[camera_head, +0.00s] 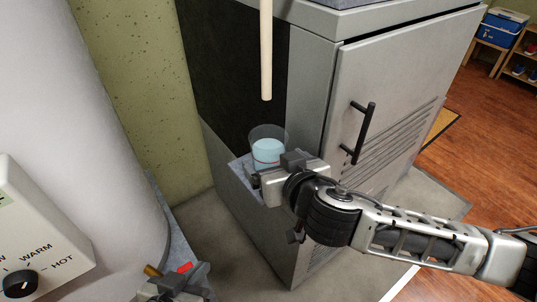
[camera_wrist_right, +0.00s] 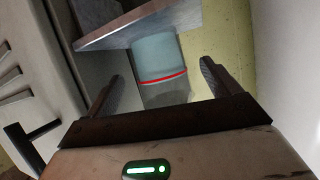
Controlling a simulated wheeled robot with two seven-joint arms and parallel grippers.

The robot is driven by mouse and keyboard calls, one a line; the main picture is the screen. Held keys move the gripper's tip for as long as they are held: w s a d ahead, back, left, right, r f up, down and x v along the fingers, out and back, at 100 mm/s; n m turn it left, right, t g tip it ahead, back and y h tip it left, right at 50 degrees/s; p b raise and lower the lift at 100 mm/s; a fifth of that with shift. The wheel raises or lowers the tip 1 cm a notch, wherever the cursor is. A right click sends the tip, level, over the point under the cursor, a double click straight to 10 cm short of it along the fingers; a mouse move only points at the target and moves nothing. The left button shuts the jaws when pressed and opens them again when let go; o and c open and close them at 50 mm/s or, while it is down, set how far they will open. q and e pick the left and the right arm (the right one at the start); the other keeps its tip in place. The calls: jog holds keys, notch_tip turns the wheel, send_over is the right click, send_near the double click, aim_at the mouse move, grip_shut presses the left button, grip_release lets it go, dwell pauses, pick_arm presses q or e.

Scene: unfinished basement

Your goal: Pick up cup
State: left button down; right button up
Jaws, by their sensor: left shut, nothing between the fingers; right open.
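The cup (camera_head: 268,147) is clear, with pale blue inside, and stands upright on a small grey ledge (camera_head: 237,166) at the front of a grey cabinet. My right gripper (camera_head: 272,170) is just in front of the cup, its body covering the cup's lower part in the head view. In the right wrist view the cup (camera_wrist_right: 158,62), with a red line around it, shows between the two spread fingers of the right gripper (camera_wrist_right: 158,86). I cannot tell whether either finger touches it. My left gripper (camera_head: 177,280) is shut and empty at the bottom edge, away from the cup.
The grey cabinet (camera_head: 390,75) has a black door handle (camera_head: 362,132) right of the cup. A pale rod (camera_head: 266,50) hangs above the cup. A white water heater (camera_head: 110,110) with a dial stands at left. Wooden floor (camera_head: 455,175) is open at right.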

aim_at(274, 160)
jog(key=shift+x, duration=1.9)
jog(key=shift+r, duration=0.1)
jog(key=c, duration=1.2)
jog(key=shift+a+r, duration=0.1)
jog(key=shift+r, duration=0.05)
